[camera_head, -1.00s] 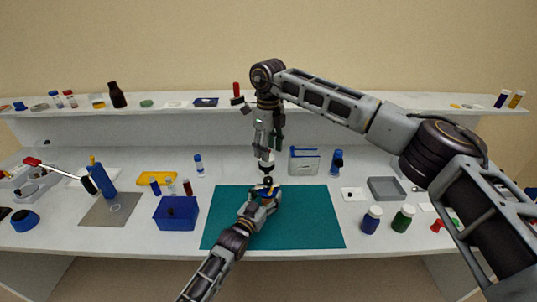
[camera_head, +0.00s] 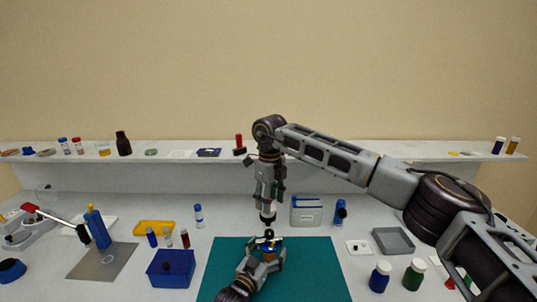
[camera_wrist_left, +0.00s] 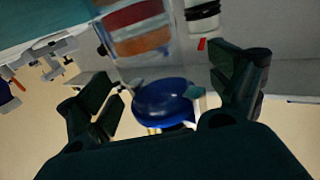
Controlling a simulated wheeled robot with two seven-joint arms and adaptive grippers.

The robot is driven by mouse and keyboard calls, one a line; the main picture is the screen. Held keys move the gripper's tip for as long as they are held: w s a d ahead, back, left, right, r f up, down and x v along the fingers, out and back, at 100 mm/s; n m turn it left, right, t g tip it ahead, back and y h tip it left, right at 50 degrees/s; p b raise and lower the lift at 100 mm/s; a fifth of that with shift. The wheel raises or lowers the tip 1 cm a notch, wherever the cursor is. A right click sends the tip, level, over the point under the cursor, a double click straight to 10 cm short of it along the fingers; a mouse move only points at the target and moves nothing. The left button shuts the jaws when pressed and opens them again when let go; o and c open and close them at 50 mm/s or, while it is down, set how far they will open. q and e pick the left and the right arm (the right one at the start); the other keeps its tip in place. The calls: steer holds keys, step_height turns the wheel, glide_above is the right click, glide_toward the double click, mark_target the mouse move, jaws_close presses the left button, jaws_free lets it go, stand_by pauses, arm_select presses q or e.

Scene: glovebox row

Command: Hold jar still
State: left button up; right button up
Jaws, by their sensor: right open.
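A small jar (camera_head: 270,252) with a dark top and amber and blue parts stands over the teal mat (camera_head: 318,265) in the head view. My left gripper (camera_head: 262,262) is around its lower part. In the left wrist view a round blue part (camera_wrist_left: 163,104) lies between the two dark fingers of my left gripper (camera_wrist_left: 165,95), with a narrow gap seen at each side. I cannot tell whether they touch the jar. My right gripper (camera_head: 268,213) points down just above the jar, open, with its fingertips partly hidden.
A blue box (camera_head: 171,270) and a yellow tray (camera_head: 154,228) stand left of the mat. A blue bottle (camera_head: 380,277), a green bottle (camera_head: 414,274) and a grey tray (camera_head: 393,241) are on the right. A shelf (camera_head: 330,150) with small containers runs along the back.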

stand_by(0.4)
arm_select(q)
steer(key=shift+v, duration=5.95)
steer(key=shift+s, duration=0.1)
